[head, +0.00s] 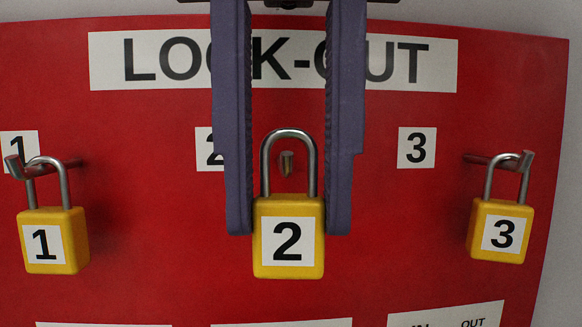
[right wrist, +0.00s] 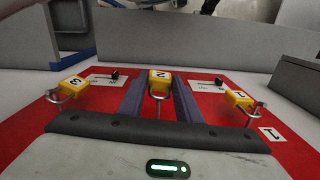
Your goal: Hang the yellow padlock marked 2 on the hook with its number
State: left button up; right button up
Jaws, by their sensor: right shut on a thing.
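The yellow padlock marked 2 (head: 262,237) hangs upright with its shackle up, between the two long purple-grey fingers of my right gripper (head: 288,222). The fingers are shut on the sides of its body. The padlock also shows in the right wrist view (right wrist: 159,88). The hook by number 2 (head: 287,164) shows its end inside the shackle loop, below the top of the bow. I cannot tell whether the shackle is around the hook or still in front of it. The number 2 label (head: 208,150) is partly hidden by a finger. My left gripper is not in view.
The red lock-out board (head: 380,220) fills the background. Yellow padlock 1 (head: 66,222) hangs on its hook at left and yellow padlock 3 (head: 480,215) on its hook at right. The number 3 label (head: 416,148) is clear. Bare board lies between the padlocks.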

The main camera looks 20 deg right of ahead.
jog(key=shift+w+d+f, duration=0.1)
jog(key=shift+w+d, duration=0.1)
jog(key=shift+w, duration=0.45)
jog(key=shift+w+d, duration=0.15)
jog(key=shift+w, duration=0.45)
jog(key=shift+w+d+f, duration=0.15)
jog(key=shift+w+f, duration=0.25)
jog(key=shift+w, duration=0.1)
jog(key=shift+f, duration=0.15)
jog(key=shift+f, duration=0.1)
jog(key=o, duration=1.3)
